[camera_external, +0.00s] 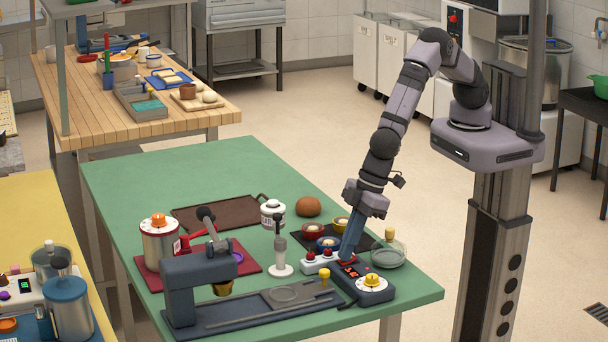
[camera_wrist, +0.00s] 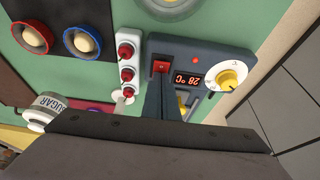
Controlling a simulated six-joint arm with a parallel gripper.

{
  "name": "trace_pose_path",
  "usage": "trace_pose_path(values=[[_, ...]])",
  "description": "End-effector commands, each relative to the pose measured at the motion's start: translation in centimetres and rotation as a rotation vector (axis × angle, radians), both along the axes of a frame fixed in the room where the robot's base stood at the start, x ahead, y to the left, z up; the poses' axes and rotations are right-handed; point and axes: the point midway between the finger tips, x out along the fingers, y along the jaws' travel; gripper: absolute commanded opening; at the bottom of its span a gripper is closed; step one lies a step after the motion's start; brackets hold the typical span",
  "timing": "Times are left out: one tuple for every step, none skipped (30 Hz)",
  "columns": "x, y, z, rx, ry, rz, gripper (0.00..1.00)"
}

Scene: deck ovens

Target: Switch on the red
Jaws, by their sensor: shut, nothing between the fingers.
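A dark blue control box (camera_wrist: 205,52) has a red rocker switch (camera_wrist: 161,66), a lit red display (camera_wrist: 189,79) reading 28 °C, a small red light (camera_wrist: 222,60) and a yellow knob on a white dial (camera_wrist: 227,80). The box (camera_external: 371,291) stands near the front right of the green table. My gripper (camera_external: 346,254) is shut and empty, pointing down over the switch end of the box. In the wrist view its blue fingertips (camera_wrist: 163,78) are right at the red switch and cover its near edge. I cannot tell whether they touch it.
A white strip with several red-capped toggles (camera_wrist: 126,62) lies close beside the box. The table's right edge (camera_external: 420,290) is close.

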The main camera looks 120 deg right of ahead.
Motion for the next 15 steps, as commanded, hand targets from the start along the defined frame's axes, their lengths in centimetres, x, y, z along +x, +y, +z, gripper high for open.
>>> trace_pose_path(values=[[-0.1,-0.1,-0.2,-0.002,0.003,0.0,0.0],[-0.2,-0.1,-0.2,-0.002,0.003,0.0,0.0],[-0.3,-0.1,-0.2,-0.002,0.003,0.0,0.0],[-0.3,-0.1,-0.3,-0.002,0.004,0.0,0.0],[-0.4,-0.1,-0.3,-0.003,0.004,0.001,0.0],[-0.6,-0.1,-0.3,-0.004,0.004,0.001,0.0],[-0.7,-0.1,-0.4,-0.004,0.005,0.001,0.0],[-0.8,-0.1,-0.4,-0.004,0.005,0.001,0.0],[-1.0,-0.1,-0.4,-0.004,0.006,0.001,0.0],[-1.2,-0.1,-0.4,-0.004,0.006,0.001,0.0],[-1.3,-0.1,-0.4,-0.004,0.006,0.001,0.0],[-1.5,-0.1,-0.5,-0.004,0.008,0.0,0.0],[-1.6,-0.1,-0.5,-0.004,0.008,0.0,0.0],[-1.7,-0.1,-0.5,-0.004,0.008,0.0,0.0],[-1.8,-0.1,-0.5,-0.004,0.008,0.0,0.0]])
